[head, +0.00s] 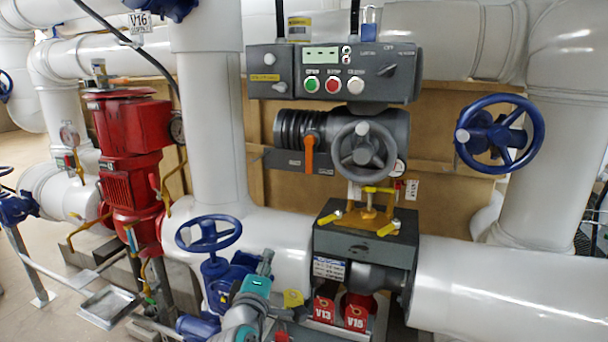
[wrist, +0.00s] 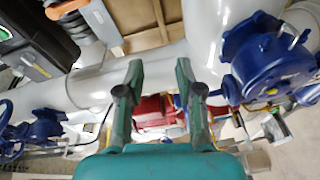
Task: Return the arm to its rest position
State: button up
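My gripper (wrist: 158,88) shows in the wrist view with its two teal and grey fingers spread well apart. Nothing is held between them; a red body (wrist: 154,110) and white pipe (wrist: 160,66) show in the background behind the gap. Part of the arm is cut off by the lower edge of the picture.
A grey control box (head: 335,73) with buttons and an actuator with a grey handwheel (head: 362,146) stand above a dark block with yellow fittings (head: 366,240). A red pump (head: 132,125) is at left. A blue handwheel (head: 500,134) is at right. A large white pipe (head: 510,290) runs across.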

jog(key=s+d+f+m+g+y, duration=0.1)
jog(key=s+d+f, duration=0.55)
jog(key=f, duration=0.45)
jog(key=s+d+f+m+g+y, duration=0.1)
jog(key=s+d+f+y, duration=0.1)
jog(key=s+d+f, duration=0.7)
jog(key=s+d+f+m, duration=0.2)
jog(key=s+f, duration=0.3)
jog(key=s, duration=0.2)
jog(key=s+d+f+m, duration=0.1)
jog(key=s+d+f, duration=0.25)
jog(key=s, duration=0.35)
jog(key=s+d+r+m, duration=0.2)
jog(key=s+m, duration=0.1)
jog(key=s, duration=0.5)
jog(key=s+d+r+m+h, duration=0.1)
jog(key=s+d+r+m, duration=0.1)
jog(key=s, duration=0.7)
jog(key=s+d+r+m, duration=0.2)
jog(key=s+r+m, duration=0.1)
jog(key=s, duration=0.6)
jog(key=shift+s+r+m+g, duration=0.2)
jog(key=shift+r+m+g, duration=0.15)
jog(key=shift+m, duration=0.45)
